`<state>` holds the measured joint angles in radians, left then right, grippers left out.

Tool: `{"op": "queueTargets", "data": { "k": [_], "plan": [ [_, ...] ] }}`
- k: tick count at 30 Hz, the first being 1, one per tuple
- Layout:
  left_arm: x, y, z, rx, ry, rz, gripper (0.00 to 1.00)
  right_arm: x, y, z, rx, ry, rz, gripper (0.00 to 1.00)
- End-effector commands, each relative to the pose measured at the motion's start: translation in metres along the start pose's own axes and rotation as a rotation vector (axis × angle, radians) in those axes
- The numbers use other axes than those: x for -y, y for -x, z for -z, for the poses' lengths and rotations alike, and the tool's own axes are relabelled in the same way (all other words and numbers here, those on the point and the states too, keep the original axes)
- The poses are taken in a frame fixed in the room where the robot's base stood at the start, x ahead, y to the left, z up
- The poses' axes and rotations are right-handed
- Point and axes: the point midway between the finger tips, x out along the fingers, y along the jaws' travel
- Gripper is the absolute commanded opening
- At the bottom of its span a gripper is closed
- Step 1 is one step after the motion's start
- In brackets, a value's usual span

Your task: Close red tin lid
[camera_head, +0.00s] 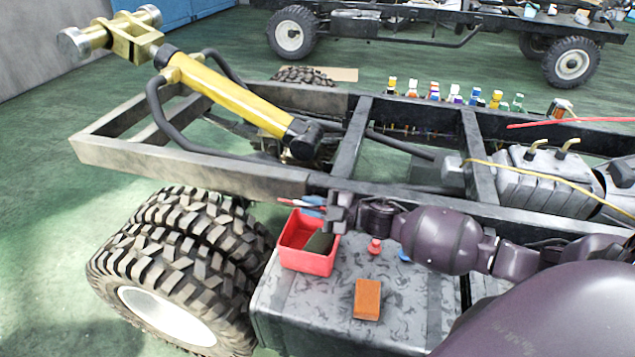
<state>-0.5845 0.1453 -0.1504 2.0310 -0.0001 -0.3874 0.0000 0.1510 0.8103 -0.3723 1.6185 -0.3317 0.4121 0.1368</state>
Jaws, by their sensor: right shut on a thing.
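The red tin (309,262) stands open on the left part of the grey patterned box top. A dark green thing (319,242) shows inside it. My right gripper (333,226) reaches in from the right and is at the tin's back right rim. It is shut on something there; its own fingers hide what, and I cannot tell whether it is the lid. A blue and red thing (305,204) shows just left of the gripper, behind the tin; whether it touches the gripper is unclear. No separate lid can be made out. My left gripper is not in view.
An orange-brown block (367,299) lies on the grey box (410,310), with a small red knob (374,246) behind it. A large tyre (180,262) stands left of the box. The chassis rail (220,178) runs behind the tin. The box top around the block is clear.

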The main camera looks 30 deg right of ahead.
Motion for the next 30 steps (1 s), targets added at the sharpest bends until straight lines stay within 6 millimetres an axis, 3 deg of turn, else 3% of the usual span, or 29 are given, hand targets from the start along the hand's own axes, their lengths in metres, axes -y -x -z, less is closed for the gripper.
{"op": "queueTargets", "data": {
  "k": [8, 18, 30],
  "plan": [
    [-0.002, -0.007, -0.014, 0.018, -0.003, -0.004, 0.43, 0.058, 0.001, 0.001, 0.003, 0.261, 0.003, 0.0],
    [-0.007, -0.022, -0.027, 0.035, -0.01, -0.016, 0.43, 0.119, 0.002, -0.014, 0.005, 0.563, 0.007, 0.0],
    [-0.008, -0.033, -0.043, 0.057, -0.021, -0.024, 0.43, 0.154, 0.001, -0.033, 0.004, 0.794, 0.005, 0.0]
  ]
}}
